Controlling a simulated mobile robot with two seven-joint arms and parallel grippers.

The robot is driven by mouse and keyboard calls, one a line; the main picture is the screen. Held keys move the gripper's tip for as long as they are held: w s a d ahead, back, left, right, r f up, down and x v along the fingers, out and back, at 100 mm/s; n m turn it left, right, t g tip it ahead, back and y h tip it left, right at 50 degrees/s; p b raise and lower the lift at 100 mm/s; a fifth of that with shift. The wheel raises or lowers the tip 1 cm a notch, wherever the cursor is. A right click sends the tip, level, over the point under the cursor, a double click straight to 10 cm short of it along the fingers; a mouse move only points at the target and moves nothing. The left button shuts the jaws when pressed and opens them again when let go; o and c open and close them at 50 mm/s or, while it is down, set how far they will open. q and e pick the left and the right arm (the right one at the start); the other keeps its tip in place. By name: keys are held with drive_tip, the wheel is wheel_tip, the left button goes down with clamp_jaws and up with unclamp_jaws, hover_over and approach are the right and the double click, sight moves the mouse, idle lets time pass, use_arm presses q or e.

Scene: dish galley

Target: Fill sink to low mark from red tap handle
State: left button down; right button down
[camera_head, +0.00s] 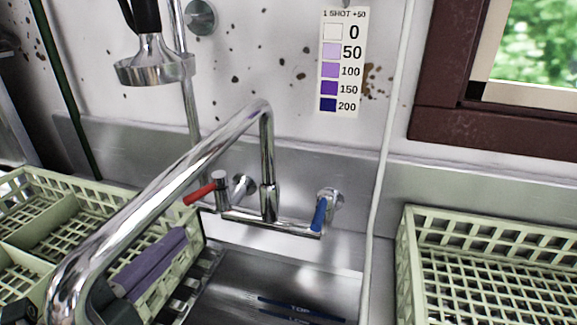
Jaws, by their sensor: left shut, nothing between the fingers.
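The red tap handle (199,194) is on the left end of the wall-mounted mixer and points left. The blue tap handle (319,214) is on the right end and angles downward. The chrome spout (170,180) rises from the mixer and arches toward the lower left. The steel sink (240,283) lies below, with dark blue marks (301,308) at the bottom edge, one reading "TOP". I see no clear water; the low mark cannot be made out. My left gripper (181,238), with purple fingers, is shut and empty, below and left of the red handle, apart from it. My right gripper is out of view.
Pale green racks stand left (60,205) and right (490,222) of the sink. A spray head (155,68) hangs upper left. A white hose or cord (385,150) runs down right of the taps. A colour chart (342,62) is on the stained wall.

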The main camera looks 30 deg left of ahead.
use_arm(q)
drive_tip(key=s, duration=0.2)
use_arm(e)
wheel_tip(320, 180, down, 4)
drive_tip(key=b, duration=0.4)
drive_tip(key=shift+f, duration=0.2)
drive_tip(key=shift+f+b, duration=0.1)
drive_tip(key=shift+b, duration=0.2)
use_arm(q)
approach(205, 188)
drive_tip(key=w+d, duration=0.4)
drive_tip(key=w, duration=0.1)
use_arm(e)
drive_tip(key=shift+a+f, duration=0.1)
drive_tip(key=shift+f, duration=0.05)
use_arm(q)
drive_tip(key=shift+w+a+f+m+h, duration=0.1)
drive_tip(key=shift+a+m+h, duration=0.1)
drive_tip(key=shift+a, duration=0.6)
drive_tip(key=shift+w+a+f+m+h, duration=0.1)
drive_tip(key=shift+a+f+h, duration=0.1)
drive_tip(key=shift+a, duration=0.65)
drive_tip(key=shift+s, duration=0.1)
